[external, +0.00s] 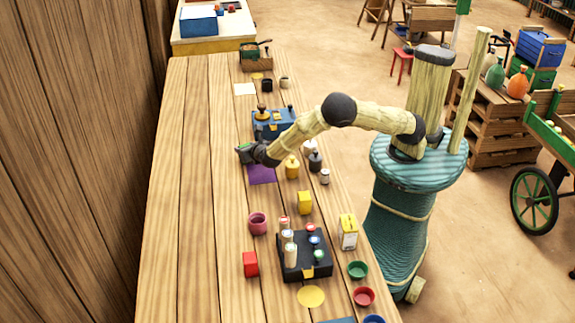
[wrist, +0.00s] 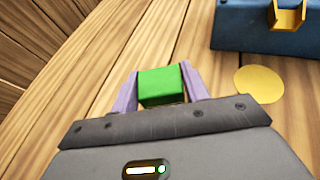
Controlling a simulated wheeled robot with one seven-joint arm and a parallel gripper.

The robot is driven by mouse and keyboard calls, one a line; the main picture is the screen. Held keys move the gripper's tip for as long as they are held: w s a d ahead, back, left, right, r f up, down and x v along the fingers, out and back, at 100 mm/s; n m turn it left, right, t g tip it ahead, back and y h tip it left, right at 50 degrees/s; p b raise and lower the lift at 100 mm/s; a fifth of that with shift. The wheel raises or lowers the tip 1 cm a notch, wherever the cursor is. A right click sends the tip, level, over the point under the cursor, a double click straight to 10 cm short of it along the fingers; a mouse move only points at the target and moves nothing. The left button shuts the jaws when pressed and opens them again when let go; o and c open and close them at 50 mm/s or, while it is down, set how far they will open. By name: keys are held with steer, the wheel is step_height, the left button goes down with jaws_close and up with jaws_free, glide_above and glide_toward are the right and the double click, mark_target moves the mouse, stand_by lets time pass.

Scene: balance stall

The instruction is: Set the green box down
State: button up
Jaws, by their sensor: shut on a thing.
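The green box (wrist: 160,86) sits between the two purple fingers of my gripper (wrist: 158,90) in the wrist view, with a finger against each side. My gripper is shut on it. In the external view my gripper (external: 244,154) reaches over the wooden table, just beyond the purple mat (external: 262,175). Only a sliver of green shows there, as the gripper hides most of the box. I cannot tell whether the box touches the table or hangs slightly above it.
A blue device (external: 272,122) stands behind the gripper, and its base (wrist: 235,30) shows at the upper right in the wrist view, near a flat yellow disc (wrist: 260,84). A yellow jar (external: 292,168) and dark bottle (external: 315,161) stand right. The table's left side is clear.

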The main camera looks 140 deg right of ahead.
steer(key=shift+f, duration=0.15)
steer(key=o, duration=1)
steer(key=shift+r, duration=0.2)
steer(key=v, duration=1.2)
steer(key=shift+w, duration=0.1)
